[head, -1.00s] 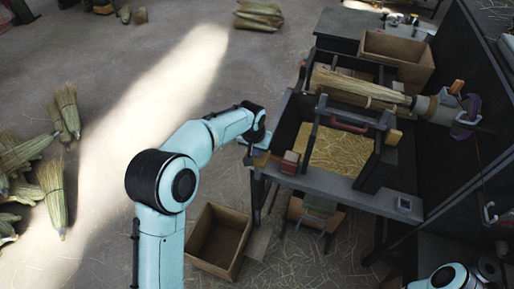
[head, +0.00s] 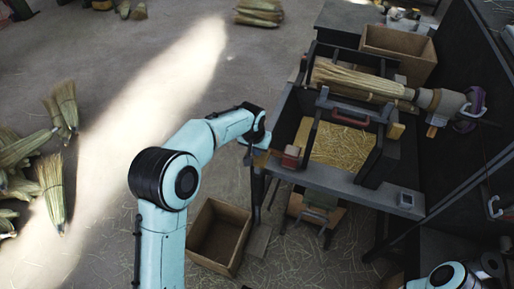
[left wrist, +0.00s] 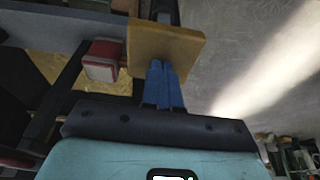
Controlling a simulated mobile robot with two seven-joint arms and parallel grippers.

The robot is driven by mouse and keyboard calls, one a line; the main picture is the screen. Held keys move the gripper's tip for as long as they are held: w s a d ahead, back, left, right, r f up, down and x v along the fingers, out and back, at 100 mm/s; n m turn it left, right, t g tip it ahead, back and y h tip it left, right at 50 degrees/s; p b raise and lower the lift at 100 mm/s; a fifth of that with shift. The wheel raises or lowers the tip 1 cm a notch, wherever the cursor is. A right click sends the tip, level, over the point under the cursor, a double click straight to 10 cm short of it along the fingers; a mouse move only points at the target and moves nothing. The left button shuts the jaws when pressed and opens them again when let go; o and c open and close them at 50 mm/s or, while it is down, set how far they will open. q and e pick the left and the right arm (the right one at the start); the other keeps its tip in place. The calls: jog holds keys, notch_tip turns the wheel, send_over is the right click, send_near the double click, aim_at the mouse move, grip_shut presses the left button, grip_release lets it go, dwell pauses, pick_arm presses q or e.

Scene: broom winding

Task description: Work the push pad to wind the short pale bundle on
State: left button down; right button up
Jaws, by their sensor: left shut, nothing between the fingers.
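The push pad, a flat tan block, shows in the left wrist view (left wrist: 168,42) beside a red block (left wrist: 103,60). In the head view the pad (head: 260,159) is partly hidden at the left end of the machine's front rail. My left gripper (head: 257,143) is at the pad; its blue fingers (left wrist: 163,82) are shut and empty, with the tips at the pad's near edge. I cannot tell if they press on it. The short pale bundle (head: 360,80) lies across the winding machine, its right end at the grey spindle head (head: 440,101). My right gripper is out of view.
A straw-filled bin (head: 340,147) sits in the machine frame under a red handle (head: 350,117). An empty wooden box (head: 219,238) stands on the floor below my left arm. Finished brooms (head: 52,185) lie at far left.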

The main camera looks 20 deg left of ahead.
aim_at(257, 158)
pick_arm(q)
jog(key=shift+s+f+b, duration=0.1)
jog(key=shift+f+b, duration=1.25)
jog(key=shift+f, duration=1.15)
jog(key=shift+r, duration=0.1)
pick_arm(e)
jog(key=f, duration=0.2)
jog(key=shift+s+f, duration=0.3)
pick_arm(q)
jog(key=shift+r+p, duration=0.35)
jog(key=shift+r, duration=0.05)
jog(key=p+v, duration=0.2)
jog(key=w+p+v, duration=0.1)
jog(key=p+v, duration=0.1)
jog(key=v, duration=0.1)
jog(key=w+p+v, duration=0.1)
jog(key=p+v, duration=0.1)
jog(key=v, duration=0.1)
jog(key=shift+w+a+r, duration=0.1)
jog(key=shift+r, duration=0.4)
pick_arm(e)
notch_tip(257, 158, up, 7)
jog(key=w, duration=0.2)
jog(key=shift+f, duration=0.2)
pick_arm(q)
jog(key=shift+f, duration=0.1)
